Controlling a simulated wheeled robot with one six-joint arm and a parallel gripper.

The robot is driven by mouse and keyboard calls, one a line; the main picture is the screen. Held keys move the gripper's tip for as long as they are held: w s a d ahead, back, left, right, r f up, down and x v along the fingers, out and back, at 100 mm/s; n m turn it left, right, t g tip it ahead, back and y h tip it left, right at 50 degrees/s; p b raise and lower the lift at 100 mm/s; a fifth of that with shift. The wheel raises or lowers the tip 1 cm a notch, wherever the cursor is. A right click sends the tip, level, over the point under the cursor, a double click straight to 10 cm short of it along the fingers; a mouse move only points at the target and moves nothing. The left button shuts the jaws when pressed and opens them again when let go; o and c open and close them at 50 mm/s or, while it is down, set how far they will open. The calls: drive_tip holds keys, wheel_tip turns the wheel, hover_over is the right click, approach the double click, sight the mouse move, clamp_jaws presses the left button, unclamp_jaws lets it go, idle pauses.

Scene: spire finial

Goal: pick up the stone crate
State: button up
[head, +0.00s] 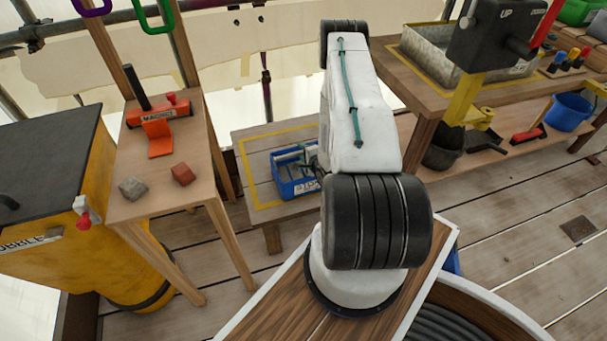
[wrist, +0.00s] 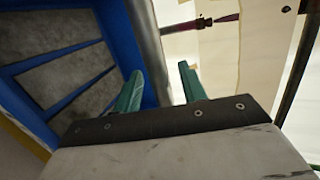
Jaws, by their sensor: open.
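The stone crate (head: 298,190) is a blue open box with a pale bar across its top. It sits on a low wooden stand left of my arm in the head view. In the wrist view the crate (wrist: 32,119) fills the left side, with grey stone slabs (wrist: 62,75) between blue dividers. My gripper (wrist: 160,88) is open, its two green fingers apart. A grey metal bar (wrist: 150,45) along the crate's edge shows between and beyond the fingers. I cannot tell whether they touch it. In the head view my arm hides most of the gripper and the crate's right side.
A wooden stand (head: 160,190) with a red-orange magnet tool, a grey stone and a red block is at left, beside a yellow bin (head: 85,190). A workbench (head: 415,75) with a metal tray (head: 430,52) is at right. Plank floor is open at lower right.

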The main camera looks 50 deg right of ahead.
clamp_jaws()
idle(1.3)
